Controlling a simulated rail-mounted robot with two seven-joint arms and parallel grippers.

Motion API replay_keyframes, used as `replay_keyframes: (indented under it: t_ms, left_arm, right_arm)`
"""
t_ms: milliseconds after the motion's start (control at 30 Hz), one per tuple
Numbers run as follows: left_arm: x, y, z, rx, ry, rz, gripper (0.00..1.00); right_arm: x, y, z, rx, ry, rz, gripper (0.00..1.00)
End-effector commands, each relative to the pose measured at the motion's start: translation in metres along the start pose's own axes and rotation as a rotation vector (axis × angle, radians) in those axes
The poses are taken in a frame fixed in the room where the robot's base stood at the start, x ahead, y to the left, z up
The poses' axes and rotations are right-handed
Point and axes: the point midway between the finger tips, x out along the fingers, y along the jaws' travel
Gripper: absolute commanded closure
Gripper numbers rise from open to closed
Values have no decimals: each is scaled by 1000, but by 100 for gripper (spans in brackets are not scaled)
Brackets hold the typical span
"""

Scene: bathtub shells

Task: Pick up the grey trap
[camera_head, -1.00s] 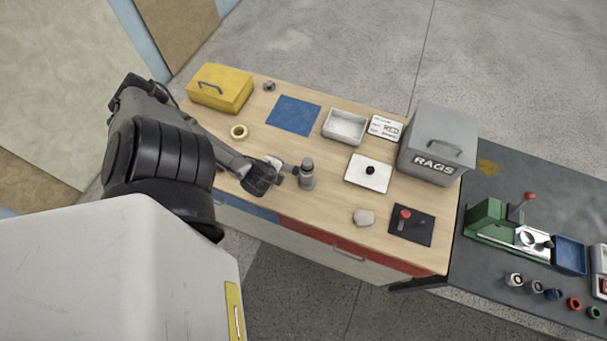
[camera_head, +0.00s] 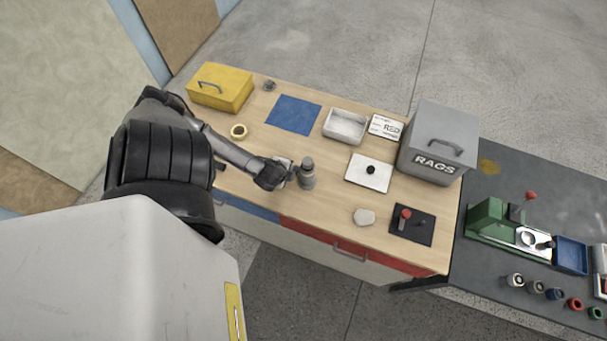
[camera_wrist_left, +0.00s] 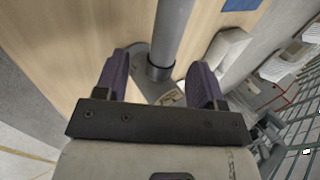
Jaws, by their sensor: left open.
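The grey trap (camera_head: 308,174) looks like an upright grey cylinder with a collar, standing on the wooden bench top near its front edge. In the left wrist view, it shows as a grey tube (camera_wrist_left: 172,32) with a darker collar low down, lined up between the two purple fingers. My left gripper (camera_head: 289,174) is just left of the trap in the head view, low over the bench. In the left wrist view the gripper (camera_wrist_left: 161,75) is open with nothing clamped. I cannot tell whether a finger touches the trap. My right gripper is not in view.
A yellow box (camera_head: 220,88), tape roll (camera_head: 239,131), blue mat (camera_head: 293,115), grey tray (camera_head: 345,126) and white plate with black knob (camera_head: 368,173) lie around. A grey RAGS box (camera_head: 437,142) stands right. Bench between trap and blue mat is clear.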

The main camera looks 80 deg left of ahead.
Motion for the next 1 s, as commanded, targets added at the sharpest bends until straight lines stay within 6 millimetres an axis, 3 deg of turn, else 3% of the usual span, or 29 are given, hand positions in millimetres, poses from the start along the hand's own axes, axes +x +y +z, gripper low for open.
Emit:
replay_keyframes:
  t_ms: [400, 767, 1000]
  left_arm:
    - [45, -6, 1, 0, 0, -1, 37]
    - [50, -5, 1, 1, 0, 0, 37]
    - [50, -5, 1, 1, 0, 0, 60]
  right_arm:
    - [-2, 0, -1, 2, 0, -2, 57]
    - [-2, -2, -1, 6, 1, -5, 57]
    - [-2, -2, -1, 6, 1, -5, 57]
